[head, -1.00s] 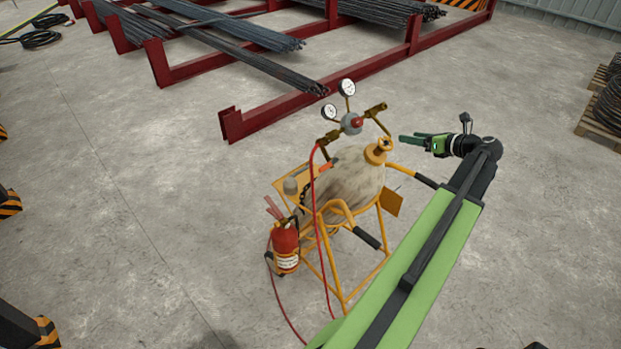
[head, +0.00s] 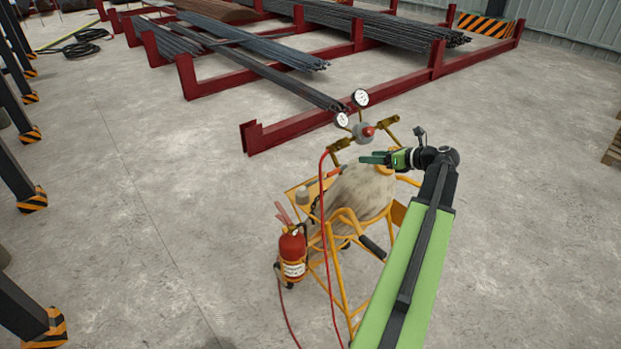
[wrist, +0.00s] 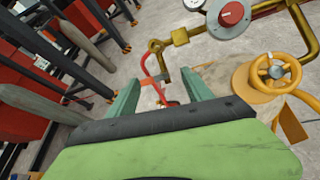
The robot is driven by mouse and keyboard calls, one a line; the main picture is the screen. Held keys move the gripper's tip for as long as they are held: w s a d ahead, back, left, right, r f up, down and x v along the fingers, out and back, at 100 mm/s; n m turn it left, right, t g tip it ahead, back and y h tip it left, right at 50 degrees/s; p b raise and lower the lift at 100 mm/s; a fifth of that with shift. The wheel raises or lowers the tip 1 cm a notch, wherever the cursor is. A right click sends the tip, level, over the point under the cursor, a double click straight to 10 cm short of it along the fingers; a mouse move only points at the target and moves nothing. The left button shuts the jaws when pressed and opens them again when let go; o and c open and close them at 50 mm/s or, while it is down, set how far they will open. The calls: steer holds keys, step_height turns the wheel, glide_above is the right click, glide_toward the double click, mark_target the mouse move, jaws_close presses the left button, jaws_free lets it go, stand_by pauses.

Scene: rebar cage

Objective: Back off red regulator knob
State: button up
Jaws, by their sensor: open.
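The red regulator knob (head: 368,131) sits at the front of a grey regulator body (head: 359,136), between brass fittings and below two white gauges (head: 361,97) on the gas cylinder cart. In the wrist view the red knob (wrist: 231,14) shows at the top right, on a white disc. My gripper (head: 362,159) is open and empty in the head view, a little below the knob and apart from it, pointing left over the cylinder. In the wrist view the gripper's two green fingers (wrist: 160,88) are spread, with red hose showing between them.
An orange valve handwheel (wrist: 275,72) is right of my fingers in the wrist view. A red hose (head: 323,210) hangs at the cart's left. A fire extinguisher (head: 293,254) is on the yellow cart frame (head: 345,285). Red rebar racks (head: 290,131) stand behind; open floor lies left.

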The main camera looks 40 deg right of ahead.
steer(key=w+a+f+n+g+y+b, duration=0.1)
steer(key=w+a+f+n+b, duration=0.1)
steer(key=w+a, duration=0.4)
steer(key=w+a+f+n+g+y+b, duration=0.1)
steer(key=w+a+f, duration=0.3)
steer(key=a, duration=0.6)
steer(key=shift+w+a+f+n+y+b, duration=0.15)
steer(key=shift+w+a+n+y+b, duration=0.35)
steer(key=shift+w, duration=0.75)
steer(key=shift+d, duration=0.1)
